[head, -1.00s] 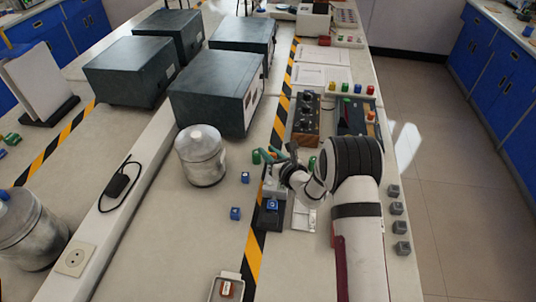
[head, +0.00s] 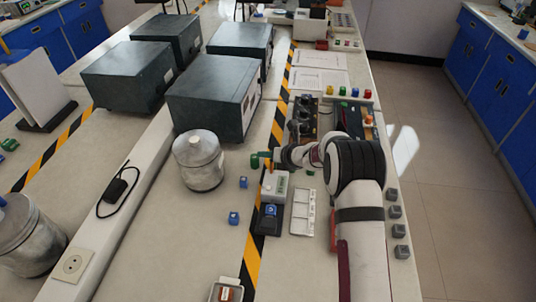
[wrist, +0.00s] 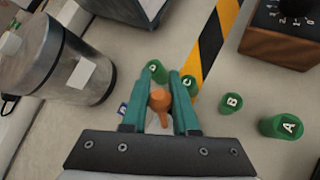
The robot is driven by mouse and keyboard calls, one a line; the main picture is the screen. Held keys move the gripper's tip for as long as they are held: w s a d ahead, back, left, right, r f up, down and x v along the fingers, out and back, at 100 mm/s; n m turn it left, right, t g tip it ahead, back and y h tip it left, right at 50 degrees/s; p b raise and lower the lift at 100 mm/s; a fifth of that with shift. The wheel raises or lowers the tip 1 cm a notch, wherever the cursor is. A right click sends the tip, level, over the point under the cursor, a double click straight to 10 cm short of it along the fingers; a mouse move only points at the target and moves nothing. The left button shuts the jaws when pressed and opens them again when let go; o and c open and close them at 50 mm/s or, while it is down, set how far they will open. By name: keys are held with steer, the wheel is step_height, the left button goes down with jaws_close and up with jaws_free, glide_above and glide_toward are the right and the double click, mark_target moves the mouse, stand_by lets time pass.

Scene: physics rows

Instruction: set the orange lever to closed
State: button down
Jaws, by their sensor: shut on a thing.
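The orange lever (wrist: 160,100) shows in the wrist view between the teal fingers of my gripper (wrist: 161,92). The fingers are shut on it, one on each side. The lever's base is mostly hidden by the gripper body. In the head view, my gripper (head: 266,160) is at the top of a small light-grey box (head: 275,185) beside the striped tape. The lever is small there, and its exact angle is hard to tell.
Green cylinders lettered D (wrist: 155,70), C (wrist: 188,83), B (wrist: 230,103) and A (wrist: 280,126) stand just beyond my gripper. A metal canister (head: 198,162) stands to the left. A black panel with knobs (head: 303,122) lies behind. A white tray (head: 303,212) lies to the right.

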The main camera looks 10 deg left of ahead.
steer(key=c, duration=0.7)
jaws_free()
steer(key=v, duration=1.5)
steer(key=shift+s+d+r, duration=0.2)
steer(key=shift+s, duration=0.05)
